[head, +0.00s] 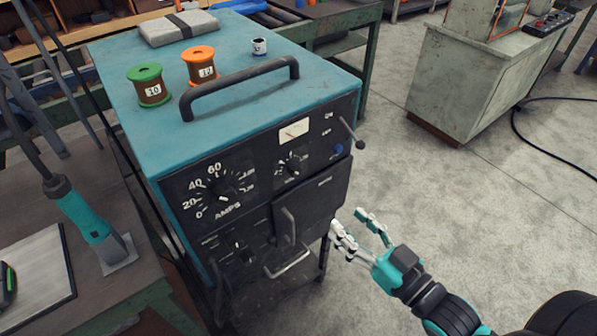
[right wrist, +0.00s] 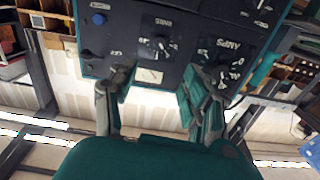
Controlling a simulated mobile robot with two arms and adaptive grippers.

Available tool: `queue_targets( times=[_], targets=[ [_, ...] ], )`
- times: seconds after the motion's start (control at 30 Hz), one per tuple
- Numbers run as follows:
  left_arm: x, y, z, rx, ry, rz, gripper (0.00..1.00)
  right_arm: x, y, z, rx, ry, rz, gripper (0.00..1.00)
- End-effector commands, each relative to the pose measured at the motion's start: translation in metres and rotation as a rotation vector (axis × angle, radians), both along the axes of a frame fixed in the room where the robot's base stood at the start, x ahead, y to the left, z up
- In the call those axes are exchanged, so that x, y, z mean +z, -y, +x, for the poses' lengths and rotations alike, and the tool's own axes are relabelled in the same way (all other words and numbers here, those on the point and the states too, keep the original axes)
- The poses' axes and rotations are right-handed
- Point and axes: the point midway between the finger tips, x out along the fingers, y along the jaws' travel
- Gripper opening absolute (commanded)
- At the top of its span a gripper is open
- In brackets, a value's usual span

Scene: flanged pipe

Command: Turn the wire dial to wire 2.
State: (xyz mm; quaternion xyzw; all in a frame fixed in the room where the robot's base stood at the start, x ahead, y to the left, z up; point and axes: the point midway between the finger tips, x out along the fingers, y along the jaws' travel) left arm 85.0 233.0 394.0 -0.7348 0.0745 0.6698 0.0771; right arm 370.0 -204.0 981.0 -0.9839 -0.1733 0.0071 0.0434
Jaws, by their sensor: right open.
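The teal welding machine (head: 130,75) has a black front panel with several dials. The large AMPS dial (head: 224,192) is at the panel's left, and it also shows upside down in the right wrist view (right wrist: 222,66). A smaller dial (head: 291,165) is to its right, also in the right wrist view (right wrist: 160,46). Another small knob (head: 238,246) is lower left. Their small labels are unreadable, so I cannot tell which is the wire dial or its setting. My right gripper (head: 362,232) is open and empty, right of the panel's lower part. My left gripper is not in view.
A green spool (head: 149,85), an orange spool (head: 200,66), a small cup (head: 259,46) and a bar handle (head: 240,86) are on the machine's top. Handles (head: 288,227) stick out below the panel. A workbench (head: 85,312) stands at left. Floor (head: 440,190) is clear at right.

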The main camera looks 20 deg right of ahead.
Motion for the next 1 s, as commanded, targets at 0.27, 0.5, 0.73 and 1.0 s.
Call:
queue_targets(
  times=[0.27,0.5,0.73,1.0],
  targets=[
    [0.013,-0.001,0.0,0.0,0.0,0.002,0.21,0.004,-0.018,0.053,-0.001,0.006,0.0,0.49],
    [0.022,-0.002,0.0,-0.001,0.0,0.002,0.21,0.004,-0.037,0.102,0.001,0.005,0.0,0.49],
    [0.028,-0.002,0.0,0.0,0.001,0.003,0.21,0.002,-0.049,0.136,0.0,0.002,-0.002,0.49],
    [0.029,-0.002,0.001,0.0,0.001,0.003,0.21,0.001,-0.054,0.148,0.001,0.001,-0.002,0.49]
  ],
)
